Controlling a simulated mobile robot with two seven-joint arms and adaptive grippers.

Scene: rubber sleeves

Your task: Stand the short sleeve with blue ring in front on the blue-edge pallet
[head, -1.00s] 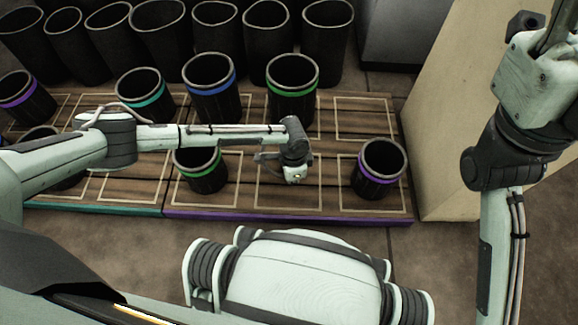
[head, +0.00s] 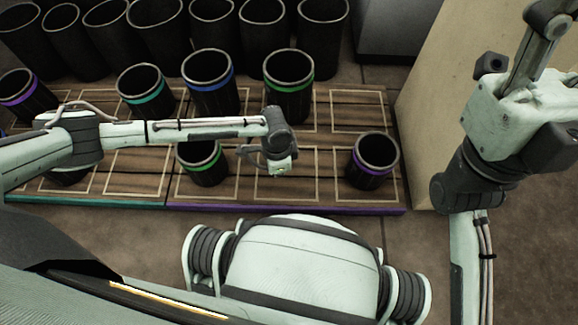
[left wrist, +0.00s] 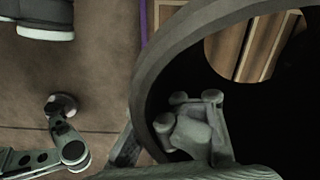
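A sleeve with a blue ring (head: 210,85) stands upright in the back row of ringed sleeves. Another dark sleeve (head: 70,177) stands at the front left; my left arm covers most of it and its ring is hidden. My left gripper (head: 248,153) hangs low over the purple-edge pallet, just right of a short green-ring sleeve (head: 203,163). The left wrist view shows a large sleeve rim (left wrist: 142,85) close up, with a gripper finger across its opening; no ring shows. Whether the gripper is shut is unclear.
The purple-edge pallet (head: 290,209) adjoins a teal-edge pallet (head: 100,202). A purple-ring sleeve (head: 374,162) stands at the right, and green-ring (head: 288,85) and teal-ring (head: 146,92) sleeves behind. Plain tall sleeves line the back. Marked squares at the right back are empty.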

